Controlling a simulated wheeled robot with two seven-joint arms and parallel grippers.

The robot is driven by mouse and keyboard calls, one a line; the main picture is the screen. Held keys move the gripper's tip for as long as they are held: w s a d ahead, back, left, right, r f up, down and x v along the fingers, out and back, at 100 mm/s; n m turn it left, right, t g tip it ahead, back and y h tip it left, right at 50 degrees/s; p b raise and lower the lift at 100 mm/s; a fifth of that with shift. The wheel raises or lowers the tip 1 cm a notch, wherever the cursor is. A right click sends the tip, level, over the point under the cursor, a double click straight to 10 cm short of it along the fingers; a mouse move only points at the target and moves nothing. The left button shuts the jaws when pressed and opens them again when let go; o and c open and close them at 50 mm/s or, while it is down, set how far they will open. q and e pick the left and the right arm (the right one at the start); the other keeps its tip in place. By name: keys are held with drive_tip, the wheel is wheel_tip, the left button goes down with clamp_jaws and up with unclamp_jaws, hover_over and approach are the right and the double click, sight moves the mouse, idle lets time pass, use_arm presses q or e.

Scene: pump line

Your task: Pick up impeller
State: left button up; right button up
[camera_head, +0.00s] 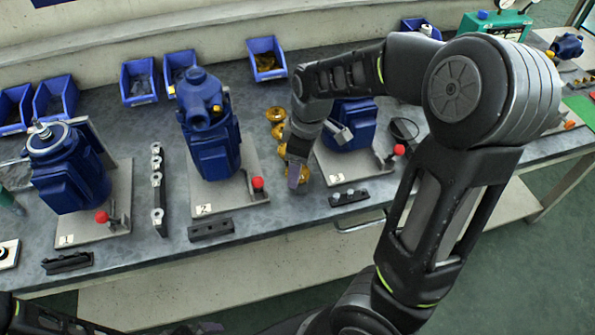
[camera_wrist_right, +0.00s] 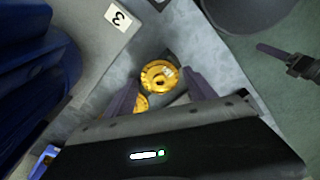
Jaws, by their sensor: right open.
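Several brass-yellow impellers stand in a row on the grey bench between stations 2 and 3; one impeller (camera_head: 275,114) is at the back of the row. My right gripper (camera_head: 298,176) points down at the front end of this row and partly hides the nearest impellers. In the right wrist view, a round yellow impeller (camera_wrist_right: 158,75) lies between and just beyond the open fingertips of the right gripper (camera_wrist_right: 160,82). A second yellow impeller (camera_wrist_right: 140,102) is partly hidden by the left finger. My left gripper (camera_head: 205,328) shows only as dark fragments at the bottom edge.
Blue pump housings stand on numbered plates, with pump 2 (camera_head: 212,145) left of the row and pump 3 (camera_head: 355,122) right of it. Red-knobbed clamps (camera_head: 257,183) stand on the plates. Blue bins (camera_head: 265,58) line the back. A drawer handle (camera_head: 360,223) projects below the front edge.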

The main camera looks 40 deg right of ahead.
drive_tip(key=c, duration=1.1)
drive_tip(key=shift+r, duration=0.15)
wheel_tip(320, 180, up, 10)
drive_tip(key=shift+f+p, duration=0.1)
drive_tip(key=shift+p, duration=0.45)
idle(0.3)
